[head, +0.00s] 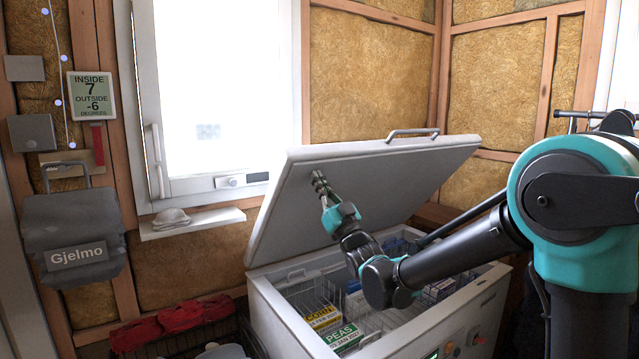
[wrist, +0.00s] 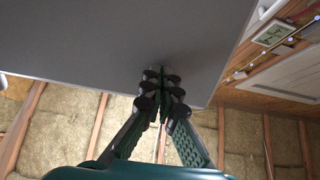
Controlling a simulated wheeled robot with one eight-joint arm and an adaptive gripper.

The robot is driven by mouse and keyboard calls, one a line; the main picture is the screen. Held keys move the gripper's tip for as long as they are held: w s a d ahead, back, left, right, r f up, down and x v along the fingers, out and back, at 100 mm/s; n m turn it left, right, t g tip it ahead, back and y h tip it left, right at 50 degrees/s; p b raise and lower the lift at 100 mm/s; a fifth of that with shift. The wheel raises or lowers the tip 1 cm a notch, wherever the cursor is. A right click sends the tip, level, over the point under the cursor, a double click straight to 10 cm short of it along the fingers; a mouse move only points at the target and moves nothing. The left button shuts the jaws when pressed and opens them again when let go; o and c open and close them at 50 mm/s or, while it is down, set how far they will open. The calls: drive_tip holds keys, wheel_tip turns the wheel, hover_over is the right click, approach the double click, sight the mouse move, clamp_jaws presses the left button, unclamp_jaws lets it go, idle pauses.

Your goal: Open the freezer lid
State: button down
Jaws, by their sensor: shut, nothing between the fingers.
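The white chest freezer (head: 274,316) stands in front of the window wall. Its lid (head: 285,210) is raised and tilted back at an angle, with its underside facing me. A grey handle (head: 411,133) sits on the lid's upper edge. My gripper (head: 318,177) is shut and empty, with its fingertips at the lid's underside toward the left side. In the wrist view my gripper (wrist: 162,72) is pointed at the grey lid underside (wrist: 100,40); the fingertips look to be touching it or very near. The arm reaches over the open freezer.
Inside the freezer are wire baskets with a corn box (head: 322,318), a peas box (head: 343,338) and blue packages. A window (head: 215,90) and sill (head: 190,223) are behind the lid on the left. A grey bag (head: 75,225) hangs on the left wall.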

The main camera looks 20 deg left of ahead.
drive_tip(key=w+a+r, duration=0.2)
drive_tip(key=a+r, duration=0.1)
drive_tip(key=w+a+r+g+h, duration=0.1)
drive_tip(key=w+a+r, duration=0.1)
drive_tip(key=a, duration=0.1)
drive_tip(key=w+a+r+h, duration=0.1)
drive_tip(key=w+a+r, duration=0.1)
drive_tip(key=a+r, duration=0.1)
drive_tip(key=shift+w+r, duration=0.2)
drive_tip(key=shift+r, duration=0.15)
drive_tip(key=shift+w+r+g, duration=0.15)
drive_tip(key=shift+r+g, duration=0.15)
drive_tip(key=shift+r, duration=0.1)
